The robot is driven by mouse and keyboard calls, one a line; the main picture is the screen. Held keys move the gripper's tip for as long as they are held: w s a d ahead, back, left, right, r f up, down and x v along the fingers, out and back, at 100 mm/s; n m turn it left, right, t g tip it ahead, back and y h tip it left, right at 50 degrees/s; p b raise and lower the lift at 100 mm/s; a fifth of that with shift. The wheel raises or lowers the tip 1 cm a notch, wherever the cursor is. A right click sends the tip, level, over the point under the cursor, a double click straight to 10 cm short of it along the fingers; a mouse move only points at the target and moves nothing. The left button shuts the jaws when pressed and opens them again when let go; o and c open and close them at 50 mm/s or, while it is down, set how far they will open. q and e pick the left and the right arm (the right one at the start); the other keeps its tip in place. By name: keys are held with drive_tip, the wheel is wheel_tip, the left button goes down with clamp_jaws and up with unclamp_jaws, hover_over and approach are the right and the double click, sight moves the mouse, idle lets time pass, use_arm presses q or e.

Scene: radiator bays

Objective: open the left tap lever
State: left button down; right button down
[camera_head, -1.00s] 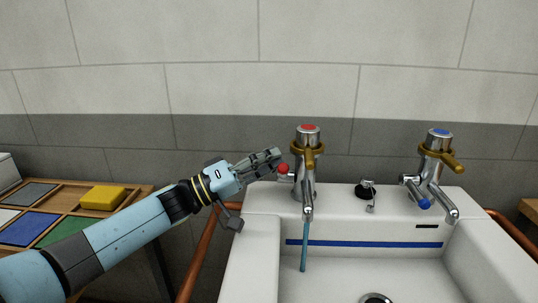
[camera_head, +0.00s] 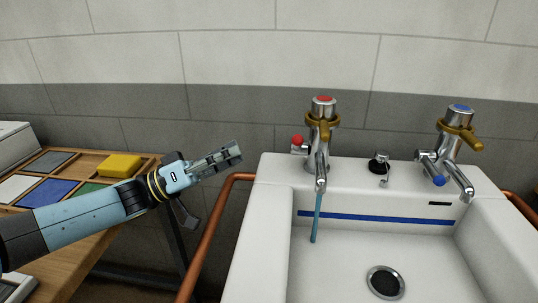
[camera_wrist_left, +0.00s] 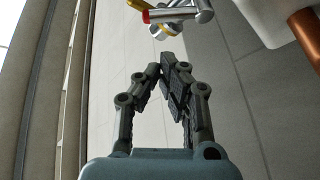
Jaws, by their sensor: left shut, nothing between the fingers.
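The left tap (camera_head: 318,150) is chrome with a red cap, and a blue stream runs from its spout into the basin. A gold lever (camera_head: 324,130) on its collar points to the front. A short stub on its left side carries a red ball (camera_head: 298,140). My left gripper (camera_head: 238,151) is shut and empty, left of the tap and clearly apart from it. In the left wrist view its fingertips (camera_wrist_left: 167,60) meet below the tap (camera_wrist_left: 180,16), which is partly cut off by the top edge. My right gripper is not in view.
A right tap (camera_head: 452,140) with a blue cap and gold lever stands on the white basin (camera_head: 275,195). A black plug fitting (camera_head: 379,163) sits between the taps. Copper pipes (camera_head: 205,250) flank the basin. A wooden tray with a yellow block (camera_head: 120,165) stands at left.

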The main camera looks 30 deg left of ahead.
use_arm(q)
drive_tip(key=m+g, duration=0.1)
drive_tip(key=m, duration=0.6)
drive_tip(key=m+g+h+b, duration=0.3)
drive_tip(key=m+g+b, duration=0.5)
drive_tip(key=m, duration=2.5)
approach(275, 192)
wheel_tip(275, 192, up, 3)
drive_tip(key=b, duration=0.1)
drive_tip(key=shift+t, duration=0.6)
drive_tip(key=x, duration=1)
drive_tip(key=shift+s+d+f, duration=0.15)
drive_tip(key=shift+s, duration=0.05)
drive_tip(key=shift+w+d+r+y+p, duration=0.1)
drive_tip(key=shift+w+r+y+p, duration=0.25)
drive_tip(key=shift+w+r, duration=1)
drive_tip(key=shift+w, duration=0.05)
